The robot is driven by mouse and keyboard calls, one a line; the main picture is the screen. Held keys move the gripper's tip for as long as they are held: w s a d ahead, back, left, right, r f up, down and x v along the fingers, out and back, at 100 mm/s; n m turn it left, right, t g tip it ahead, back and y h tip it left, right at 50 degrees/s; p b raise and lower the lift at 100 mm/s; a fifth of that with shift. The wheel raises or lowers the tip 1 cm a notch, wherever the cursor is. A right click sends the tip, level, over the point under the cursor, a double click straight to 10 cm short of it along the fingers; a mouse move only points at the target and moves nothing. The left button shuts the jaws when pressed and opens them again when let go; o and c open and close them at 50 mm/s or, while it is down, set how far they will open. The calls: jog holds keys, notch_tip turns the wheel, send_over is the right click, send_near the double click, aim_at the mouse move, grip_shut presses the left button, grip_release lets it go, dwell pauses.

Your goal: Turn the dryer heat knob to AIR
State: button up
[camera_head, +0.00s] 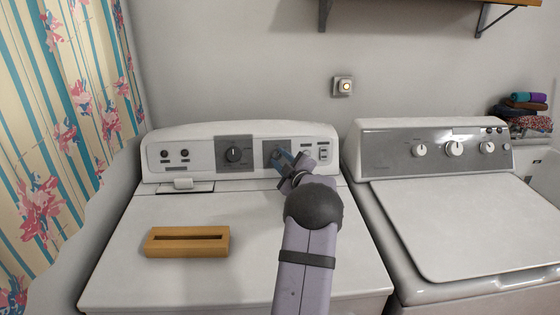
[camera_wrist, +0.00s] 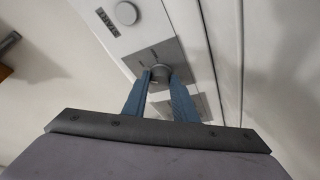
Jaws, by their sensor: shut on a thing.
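The white machine on the left has a back control panel (camera_head: 201,152) with knobs and switches. My gripper (camera_head: 283,156) reaches the grey plate (camera_head: 269,147) right of the panel's middle. In the head view the gripper and wrist cover this knob. Its labels and pointer are too small to read, so its setting cannot be told.
A dark knob (camera_head: 233,155) on another grey plate lies left of my gripper. A slotted wooden block (camera_head: 187,242) lies on the machine's top. A second white machine (camera_head: 460,215) with several knobs stands close on the right. A shelf (camera_head: 440,3) hangs above; the wall between is mostly clear.

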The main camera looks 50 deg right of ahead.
jog(key=n, duration=0.1)
jog(key=n+y+p, duration=0.1)
jog(key=n, duration=0.2)
jog(key=shift+d+r+g+y, duration=0.1)
jog(key=shift+r+g+y, duration=0.2)
jog(key=shift+y, duration=0.1)
jog(key=shift+d+n+g+y+p, duration=0.1)
jog(key=shift+n+g+y+p, duration=0.35)
jog(key=shift+n+p, duration=1)
jog(key=shift+n, duration=0.35)
jog(key=o, duration=1)
jog(key=shift+o, duration=0.2)
jog(key=shift+s, duration=0.15)
jog(key=b+v, duration=0.2)
jog(key=v, duration=0.5)
jog(key=shift+r, duration=0.1)
